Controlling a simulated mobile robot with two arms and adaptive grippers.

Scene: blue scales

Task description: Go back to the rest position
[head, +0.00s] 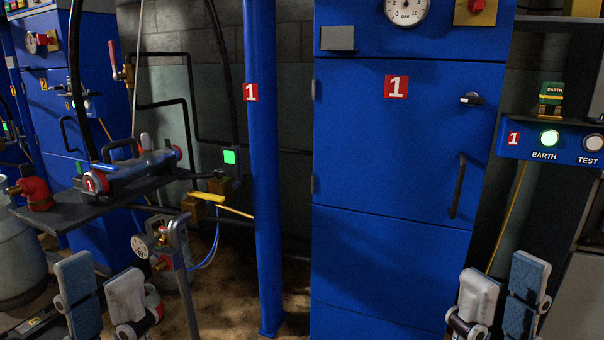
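My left gripper (101,276) is at the lower left of the head view. Its two grey fingers point up and stand apart with nothing between them. My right gripper (505,274) is at the lower right, in a similar pose. Its fingers are also apart and empty. Neither gripper appears to touch anything. The lower parts of both grippers and the arms are cut off by the bottom edge.
A blue cabinet (390,160) with a gauge stands in the middle, beside a blue post (264,170). A dark shelf (100,205) carries a blue-grey tool (135,170) above my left gripper. A blue EARTH/TEST panel (512,143) is above my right gripper. Open floor shows at lower centre-left.

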